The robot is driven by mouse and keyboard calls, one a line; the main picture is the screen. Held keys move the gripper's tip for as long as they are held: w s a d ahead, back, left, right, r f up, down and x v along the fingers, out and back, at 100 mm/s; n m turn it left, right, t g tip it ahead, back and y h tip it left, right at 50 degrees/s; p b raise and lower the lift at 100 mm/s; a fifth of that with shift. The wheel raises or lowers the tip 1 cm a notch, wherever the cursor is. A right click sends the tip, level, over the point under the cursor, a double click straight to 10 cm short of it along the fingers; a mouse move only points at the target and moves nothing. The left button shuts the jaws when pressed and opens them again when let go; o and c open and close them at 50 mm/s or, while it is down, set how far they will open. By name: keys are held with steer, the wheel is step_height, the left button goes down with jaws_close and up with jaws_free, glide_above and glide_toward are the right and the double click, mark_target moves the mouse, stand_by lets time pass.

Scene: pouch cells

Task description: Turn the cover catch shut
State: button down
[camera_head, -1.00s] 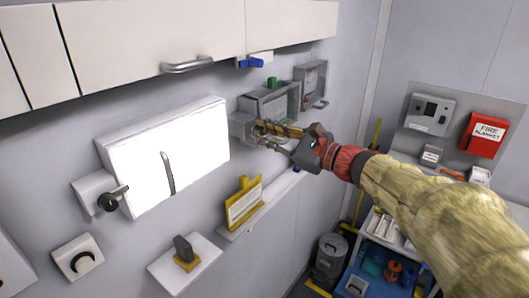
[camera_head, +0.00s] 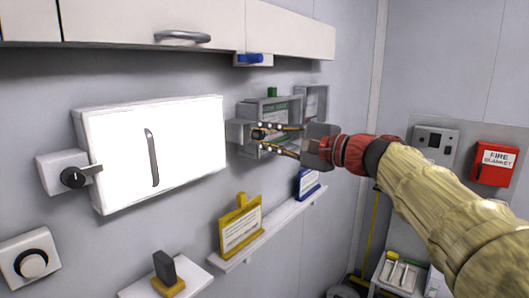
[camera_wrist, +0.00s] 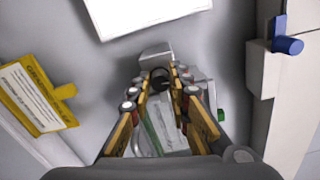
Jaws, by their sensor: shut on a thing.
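A grey box with a clear-looking front (camera_head: 270,112) hangs on the wall, with a grey catch block (camera_head: 238,132) at its left side. A dark round catch knob (camera_wrist: 160,78) sits on this block in the wrist view. My gripper (camera_head: 260,135) reaches in from the right in front of the box, and its fingertips (camera_wrist: 160,84) are closed on the two sides of the knob. The fingers partly hide the knob and box front, so I cannot tell the catch's exact angle.
A white panel (camera_head: 190,140) with its own black knob (camera_head: 73,177) is on the left. Above are cabinets (camera_head: 290,30) and a blue handle (camera_head: 251,58). Below, a ledge (camera_head: 275,232) holds a yellow-framed sign (camera_head: 240,228). A second grey box (camera_head: 315,103) is just right.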

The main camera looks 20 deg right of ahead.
steer(key=shift+n+b, duration=0.6)
steer(key=c, duration=1.6)
jaws_free()
steer(key=shift+c, duration=0.2)
steer(key=v, duration=1.2)
